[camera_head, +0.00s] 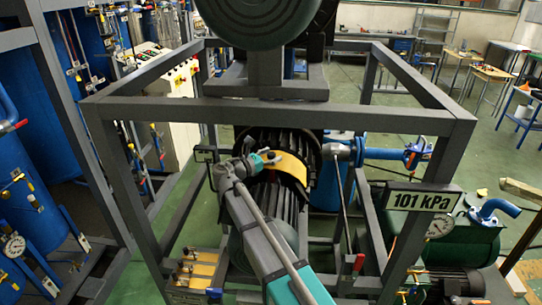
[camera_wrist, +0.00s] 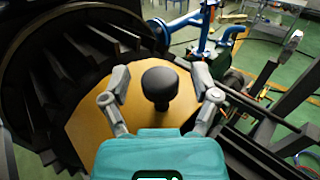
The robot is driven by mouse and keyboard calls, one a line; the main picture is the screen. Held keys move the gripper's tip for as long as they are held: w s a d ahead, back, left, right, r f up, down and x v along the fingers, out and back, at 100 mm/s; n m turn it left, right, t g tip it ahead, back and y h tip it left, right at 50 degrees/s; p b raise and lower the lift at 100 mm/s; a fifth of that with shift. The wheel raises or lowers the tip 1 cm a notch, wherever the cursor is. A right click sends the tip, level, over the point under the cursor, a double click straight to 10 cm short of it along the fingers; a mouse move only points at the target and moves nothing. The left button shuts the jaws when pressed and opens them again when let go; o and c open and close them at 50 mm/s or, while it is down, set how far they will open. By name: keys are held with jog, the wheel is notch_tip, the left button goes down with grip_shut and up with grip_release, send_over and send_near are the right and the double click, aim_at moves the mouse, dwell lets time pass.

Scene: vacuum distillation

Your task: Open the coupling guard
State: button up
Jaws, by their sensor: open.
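The coupling guard (camera_head: 293,166) is a yellow-orange curved cover over the coupling inside the dark grey frame. In the wrist view the guard (camera_wrist: 95,110) fills the middle and has a black round knob (camera_wrist: 159,84) on a short stem. My gripper (camera_wrist: 161,76) is open, with one finger on each side of the knob and visible gaps between them. In the head view my gripper (camera_head: 268,160) is at the guard's left part and hides some of it, including the knob.
The dark grey frame (camera_head: 290,114) surrounds the machine, with bars above and beside my arm. A black finned motor housing (camera_wrist: 60,60) adjoins the guard. A blue valve pipe (camera_head: 400,155) and a "101 kPa" sign (camera_head: 423,198) are at the right. A red-handled lever (camera_head: 358,262) stands low.

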grip_shut()
jog(key=shift+s, duration=0.1)
